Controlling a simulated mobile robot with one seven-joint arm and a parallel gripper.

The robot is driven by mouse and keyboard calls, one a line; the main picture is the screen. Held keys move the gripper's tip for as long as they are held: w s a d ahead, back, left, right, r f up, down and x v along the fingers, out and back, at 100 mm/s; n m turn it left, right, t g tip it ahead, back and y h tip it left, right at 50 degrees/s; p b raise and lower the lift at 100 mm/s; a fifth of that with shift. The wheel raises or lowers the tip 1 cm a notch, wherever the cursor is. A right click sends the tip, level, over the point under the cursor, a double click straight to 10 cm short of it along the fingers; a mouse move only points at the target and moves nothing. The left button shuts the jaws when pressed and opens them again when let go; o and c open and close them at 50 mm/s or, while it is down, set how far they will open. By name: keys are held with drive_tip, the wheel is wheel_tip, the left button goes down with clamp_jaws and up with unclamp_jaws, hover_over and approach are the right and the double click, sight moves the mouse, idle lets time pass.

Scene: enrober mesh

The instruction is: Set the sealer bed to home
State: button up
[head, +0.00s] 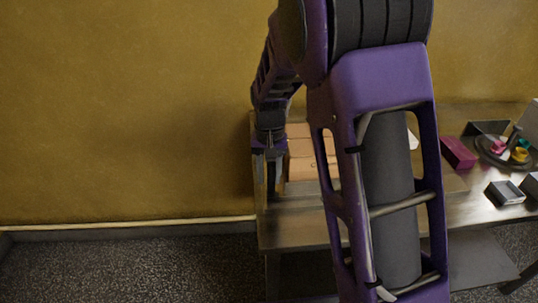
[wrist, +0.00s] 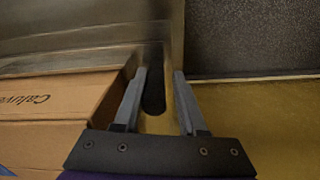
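My gripper (wrist: 160,88) is open, its two grey fingers apart. A dark, upright-looking shape with rounded ends (wrist: 154,92) shows between and beyond the fingers in the wrist view; I cannot tell whether it is a handle, a slot or a shadow. The fingers do not visibly grip it. In the head view my gripper (head: 272,180) points down at the left end of the metal table (head: 290,235), beside the cardboard boxes. I cannot identify the sealer bed for certain in either view; my arm hides the middle of the table.
A cardboard box (wrist: 45,108) with dark lettering is close left of the fingers; stacked boxes (head: 303,155) show in the head view. The yellow wall (wrist: 270,125) is close on the right. A magenta block (head: 458,153), a round dish (head: 493,150) and small metal boxes (head: 505,193) stand farther right.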

wheel_tip(320, 180, up, 17)
drive_tip(key=shift+p, duration=0.45)
